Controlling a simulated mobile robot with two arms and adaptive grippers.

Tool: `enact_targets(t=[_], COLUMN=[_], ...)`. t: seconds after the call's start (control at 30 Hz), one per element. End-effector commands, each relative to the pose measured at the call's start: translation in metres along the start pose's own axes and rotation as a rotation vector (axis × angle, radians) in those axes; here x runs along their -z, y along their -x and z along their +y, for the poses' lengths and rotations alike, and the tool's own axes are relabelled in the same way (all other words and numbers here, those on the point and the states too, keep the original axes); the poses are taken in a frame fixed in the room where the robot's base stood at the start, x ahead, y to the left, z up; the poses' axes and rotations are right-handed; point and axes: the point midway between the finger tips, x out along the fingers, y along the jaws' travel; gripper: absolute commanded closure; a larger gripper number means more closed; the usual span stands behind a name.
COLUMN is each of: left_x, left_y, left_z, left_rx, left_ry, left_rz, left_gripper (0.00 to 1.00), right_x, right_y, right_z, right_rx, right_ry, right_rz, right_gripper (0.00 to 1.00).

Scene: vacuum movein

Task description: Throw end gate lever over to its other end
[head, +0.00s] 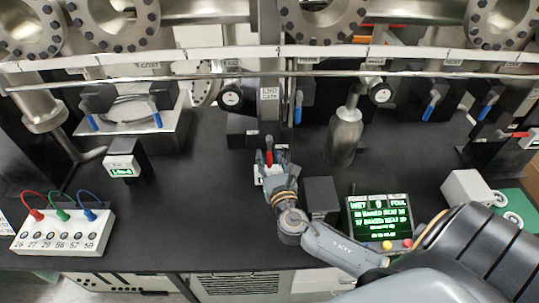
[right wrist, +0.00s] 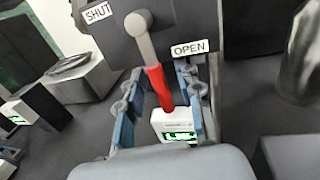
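The end gate lever has a grey arm and a red grip (right wrist: 158,85). In the right wrist view it hangs from its round pivot on a dark box, tilted toward the OPEN plate (right wrist: 188,49); the SHUT plate (right wrist: 98,12) is left of the pivot. In the head view the red grip (head: 269,157) shows below the END GATE label (head: 269,94). My right gripper (head: 272,164) is at the lever. In the wrist view its fingers (right wrist: 160,92) stand open on both sides of the red grip, with gaps visible. My left gripper is not in view.
A small white display box (right wrist: 178,127) sits just beyond the grip. A black block (head: 320,196) and a green-text screen (head: 380,218) stand right of my gripper. A metal bottle-shaped part (head: 345,135) is behind.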

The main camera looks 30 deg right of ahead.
Motion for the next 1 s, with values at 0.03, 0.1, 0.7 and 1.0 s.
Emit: enact_targets(t=[0.03,0.1,0.7,1.0], left_x=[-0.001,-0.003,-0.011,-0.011], left_y=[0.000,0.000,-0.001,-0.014], left_z=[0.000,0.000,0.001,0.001], left_rx=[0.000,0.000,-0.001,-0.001], left_ry=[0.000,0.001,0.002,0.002], left_rz=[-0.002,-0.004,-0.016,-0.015], left_gripper=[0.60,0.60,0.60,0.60], right_x=[0.000,0.000,0.001,0.004], right_y=[0.000,0.000,0.000,-0.004], right_z=[0.000,0.000,0.000,0.006], right_rx=[0.000,0.000,0.000,0.000], right_ry=[0.000,0.000,-0.002,-0.087], right_rz=[0.000,0.000,0.000,-0.016], right_gripper=[0.65,0.65,1.00,1.00])
